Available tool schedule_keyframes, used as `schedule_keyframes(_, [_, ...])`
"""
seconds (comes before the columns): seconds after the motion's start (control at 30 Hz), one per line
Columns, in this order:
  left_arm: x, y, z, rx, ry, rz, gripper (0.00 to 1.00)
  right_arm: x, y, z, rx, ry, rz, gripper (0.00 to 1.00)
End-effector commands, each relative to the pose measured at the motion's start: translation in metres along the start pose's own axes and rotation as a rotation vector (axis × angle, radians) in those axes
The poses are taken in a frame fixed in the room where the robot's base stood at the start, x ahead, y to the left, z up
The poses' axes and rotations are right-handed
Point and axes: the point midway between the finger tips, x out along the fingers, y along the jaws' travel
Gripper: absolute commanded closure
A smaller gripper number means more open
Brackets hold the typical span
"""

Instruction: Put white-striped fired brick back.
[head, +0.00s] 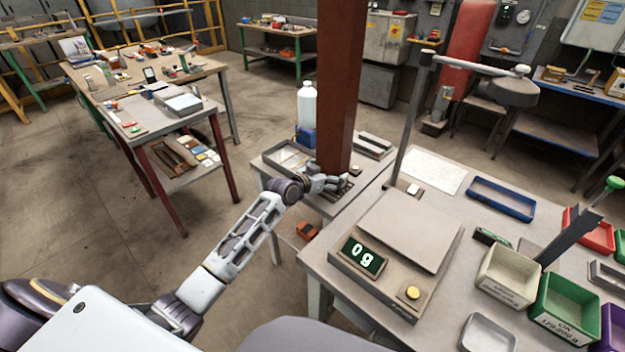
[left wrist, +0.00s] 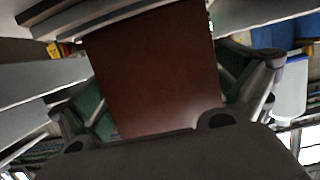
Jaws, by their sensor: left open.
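My left gripper (head: 328,184) reaches over a small side table, at the foot of a tall red-brown pillar (head: 340,85). In the left wrist view its fingers are spread, and the red-brown face of the pillar (left wrist: 155,70) fills the space between them. I cannot tell whether the fingers touch it. I cannot make out a white-striped fired brick for sure. Some small dark items by the gripper are partly hidden by the hand and pillar. A grey layered block (head: 374,145) lies right of the pillar. My right gripper is not in view.
A scale (head: 400,245) reading 0 g stands on the bench at right, with a lamp-like arm (head: 510,92) above. Bins, including a green one (head: 565,305), sit further right. A white bottle (head: 307,105) and a metal tray (head: 286,157) are left of the pillar.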

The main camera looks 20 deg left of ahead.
Motion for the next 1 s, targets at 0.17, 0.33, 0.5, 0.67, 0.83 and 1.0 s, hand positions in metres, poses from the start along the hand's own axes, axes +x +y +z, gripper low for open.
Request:
schedule_keyframes(0.17, [-0.017,0.001,0.000,0.002,0.000,0.000,0.00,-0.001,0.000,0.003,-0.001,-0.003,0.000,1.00])
schedule_keyframes(0.33, [-0.034,0.000,0.000,0.001,-0.001,0.000,0.00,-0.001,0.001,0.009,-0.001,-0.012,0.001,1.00])
schedule_keyframes(0.5, [-0.051,0.001,0.000,0.001,-0.001,0.001,0.00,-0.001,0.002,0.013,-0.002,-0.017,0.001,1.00])
schedule_keyframes(0.67, [-0.066,0.000,0.000,0.001,-0.001,0.000,0.00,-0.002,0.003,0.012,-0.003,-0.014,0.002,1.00])
schedule_keyframes(0.83, [-0.082,0.001,0.000,0.001,0.000,0.001,0.00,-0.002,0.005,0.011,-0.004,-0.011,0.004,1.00])
schedule_keyframes(1.0, [-0.096,0.000,0.000,0.001,-0.001,-0.001,0.00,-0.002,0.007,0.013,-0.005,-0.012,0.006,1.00])
